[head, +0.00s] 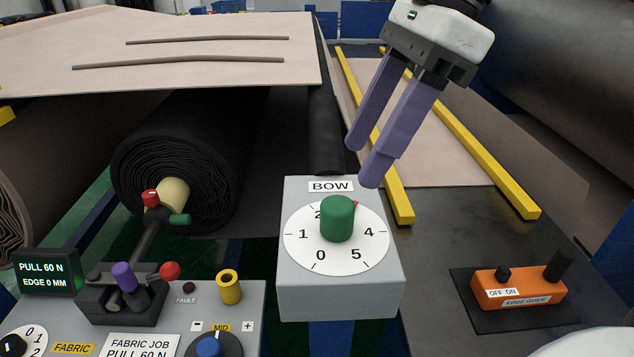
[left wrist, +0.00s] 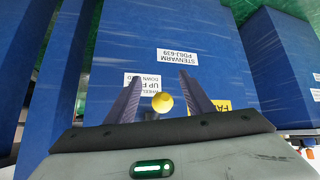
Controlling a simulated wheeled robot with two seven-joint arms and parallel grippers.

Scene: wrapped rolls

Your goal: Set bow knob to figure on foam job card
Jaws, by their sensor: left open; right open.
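The bow knob (head: 337,217) is a green cylinder on a white dial (head: 298,250) marked 0 to 5, on a grey box labelled BOW (head: 331,186). A small red mark shows at the knob's upper right, between the 2 and the 4; the 3 is hidden. My right gripper (head: 361,162) is open and empty, its purple fingers pointing down above the box's back right corner, apart from the knob. My left gripper (left wrist: 160,76) is open in the left wrist view, over blue surfaces with labels. I see no foam job card; a fabric job card (head: 140,346) is partly cut off.
A panel at lower left carries a purple-topped lever (head: 124,276), a yellow knob (head: 229,286) and a blue knob (head: 209,346). An orange edge guide box (head: 520,290) lies at right. A black roll (head: 180,160) stands behind; yellow rails (head: 480,165) run back at right.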

